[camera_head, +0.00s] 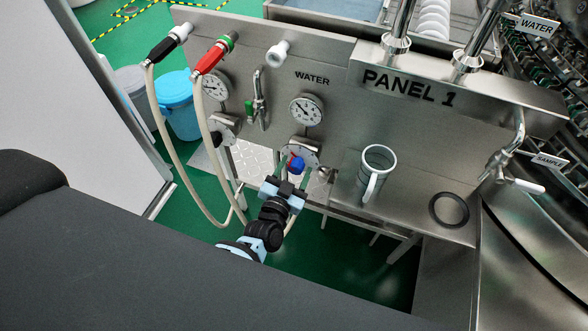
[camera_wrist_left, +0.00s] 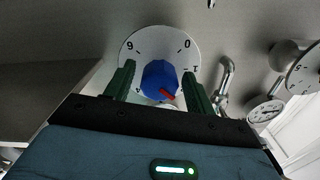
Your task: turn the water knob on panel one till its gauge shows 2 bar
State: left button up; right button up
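The water knob (camera_head: 297,164) is blue with a red pointer, on a round white dial (camera_wrist_left: 148,44) on panel one (camera_head: 345,75). In the left wrist view, the knob (camera_wrist_left: 159,80) has its red mark towards the lower right; 6, 0 and 1 can be read on the dial. The round white water gauge (camera_head: 305,110) is above the knob, under the word WATER; its reading is too small to tell. My left gripper (camera_head: 290,182) is open at the knob. Its dark green fingers (camera_wrist_left: 160,82) stand either side of the knob, with a gap at the left finger. My right gripper is out of view.
A steel mug (camera_head: 376,170) and a black ring (camera_head: 449,209) are on the steel shelf right of the knob. Another gauge (camera_head: 214,86) is left of the water gauge. Hoses (camera_head: 172,150) hang left of my gripper. A blue bin (camera_head: 178,105) stands on the green floor.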

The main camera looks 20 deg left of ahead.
pick_arm(q)
jog(key=shift+s, duration=0.1)
jog(key=shift+s+a, duration=0.15)
jog(key=shift+s, duration=3.65)
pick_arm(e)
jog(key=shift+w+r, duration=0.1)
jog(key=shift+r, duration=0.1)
pick_arm(q)
jog(key=s+a+g+p, duration=0.1)
jog(key=s+g+p, duration=0.1)
jog(key=s, duration=0.7)
jog(key=s+a+n+g+h+p, duration=0.1)
jog(key=s+g, duration=0.3)
jog(key=s, duration=0.6)
jog(key=s+a+f+g+p, duration=0.1)
jog(key=s+a+g+p, duration=0.1)
jog(key=s, duration=0.7)
jog(key=shift+s+a+f+g+p, duration=0.1)
jog(key=shift+s+g+p, duration=0.1)
jog(key=shift+g+p, duration=0.55)
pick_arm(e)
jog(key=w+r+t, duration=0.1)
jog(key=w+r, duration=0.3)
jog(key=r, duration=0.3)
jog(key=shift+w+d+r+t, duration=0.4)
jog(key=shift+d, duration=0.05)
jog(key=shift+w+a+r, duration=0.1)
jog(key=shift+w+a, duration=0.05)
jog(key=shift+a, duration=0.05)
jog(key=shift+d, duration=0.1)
